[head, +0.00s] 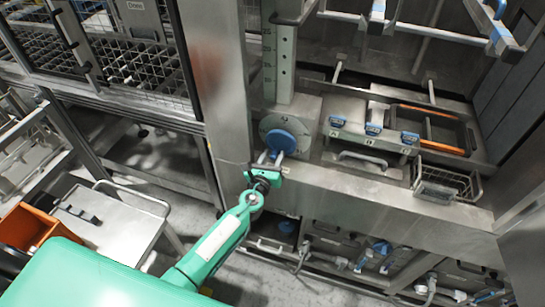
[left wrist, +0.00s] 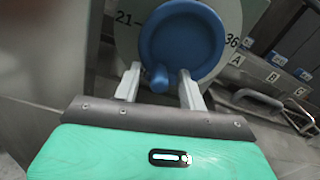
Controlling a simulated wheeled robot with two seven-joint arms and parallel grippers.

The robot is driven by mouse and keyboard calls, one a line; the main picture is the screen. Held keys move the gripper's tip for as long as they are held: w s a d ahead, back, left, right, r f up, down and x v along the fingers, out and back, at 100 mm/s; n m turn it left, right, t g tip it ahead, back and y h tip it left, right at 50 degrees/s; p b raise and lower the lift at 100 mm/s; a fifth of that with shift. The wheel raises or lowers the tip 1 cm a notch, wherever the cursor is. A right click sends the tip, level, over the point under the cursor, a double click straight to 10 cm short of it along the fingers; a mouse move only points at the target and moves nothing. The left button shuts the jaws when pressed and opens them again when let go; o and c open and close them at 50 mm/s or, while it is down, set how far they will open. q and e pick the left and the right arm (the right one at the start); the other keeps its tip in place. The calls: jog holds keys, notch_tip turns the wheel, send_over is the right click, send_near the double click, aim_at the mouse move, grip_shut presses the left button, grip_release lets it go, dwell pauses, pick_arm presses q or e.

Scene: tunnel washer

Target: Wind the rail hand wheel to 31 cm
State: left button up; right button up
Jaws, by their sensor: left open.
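The blue rail hand wheel (head: 280,143) sits on a round grey dial on the steel front panel. In the left wrist view the wheel (left wrist: 183,38) fills the top middle, with a small blue knob (left wrist: 159,80) at its lower edge. The dial (left wrist: 124,48) shows 21 at left and 36 at right. My left gripper (head: 271,157) is open just below the wheel. In the left wrist view its fingers (left wrist: 159,74) stand on either side of the knob, with gaps visible. A pale vertical scale (head: 285,60) with numbers rises above the dial. My right gripper is not visible.
Several blue-handled parts (head: 373,129) marked with letters stand right of the wheel, above a bar handle (head: 363,157). A wire basket (head: 446,184) hangs farther right. A steel post (head: 214,70) stands close left. A cart (head: 110,215) stands at lower left.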

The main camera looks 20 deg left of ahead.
pick_arm(q)
grip_shut()
